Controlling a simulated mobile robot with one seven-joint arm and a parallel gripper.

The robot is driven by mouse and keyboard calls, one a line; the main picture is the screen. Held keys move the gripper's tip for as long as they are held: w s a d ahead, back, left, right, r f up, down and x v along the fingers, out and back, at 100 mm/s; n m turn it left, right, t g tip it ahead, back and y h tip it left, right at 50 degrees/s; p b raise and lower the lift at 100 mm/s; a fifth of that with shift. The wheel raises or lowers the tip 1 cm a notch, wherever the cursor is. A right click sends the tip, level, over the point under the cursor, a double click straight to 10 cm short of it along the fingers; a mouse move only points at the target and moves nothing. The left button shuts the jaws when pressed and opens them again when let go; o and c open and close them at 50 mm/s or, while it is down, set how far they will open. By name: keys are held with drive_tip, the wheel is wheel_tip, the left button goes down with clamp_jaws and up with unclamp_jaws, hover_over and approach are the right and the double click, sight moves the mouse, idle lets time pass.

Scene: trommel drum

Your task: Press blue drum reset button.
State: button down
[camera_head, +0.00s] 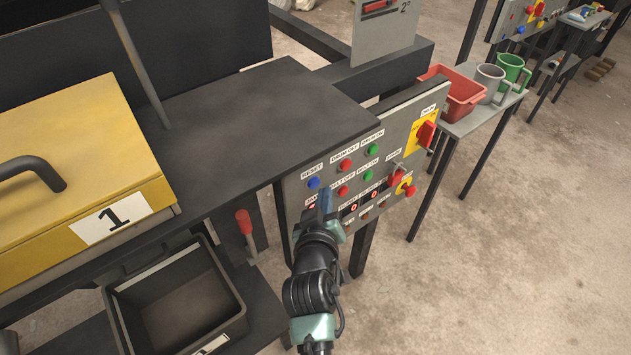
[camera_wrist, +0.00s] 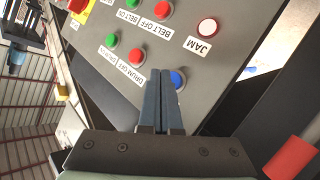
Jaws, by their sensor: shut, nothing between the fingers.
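The blue reset button (camera_head: 313,183) is at the upper left of the grey control panel (camera_head: 408,122), under a RESET label. My gripper (camera_head: 325,196) is in front of the panel, just right of and below the blue button in the head view. In the wrist view, the blue button (camera_wrist: 178,79) shows right beside the tips of my gripper (camera_wrist: 161,75). The fingers are shut together with nothing between them. I cannot tell whether a fingertip touches the button.
Red and green buttons, such as the DRUM OFF button (camera_head: 345,165), and a JAM lamp (camera_wrist: 208,27) sit close by. A dark tabletop (camera_head: 260,110) overhangs left of the panel. A red-handled lever (camera_head: 244,222) and a black bin (camera_head: 180,300) stand left.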

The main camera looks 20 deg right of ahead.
drive_tip(key=s+p, duration=0.1)
drive_tip(key=s+d+p, duration=0.1)
drive_tip(key=s, duration=0.1)
drive_tip(key=s+p, duration=0.1)
drive_tip(key=shift+s+d, duration=0.35)
idle(0.8)
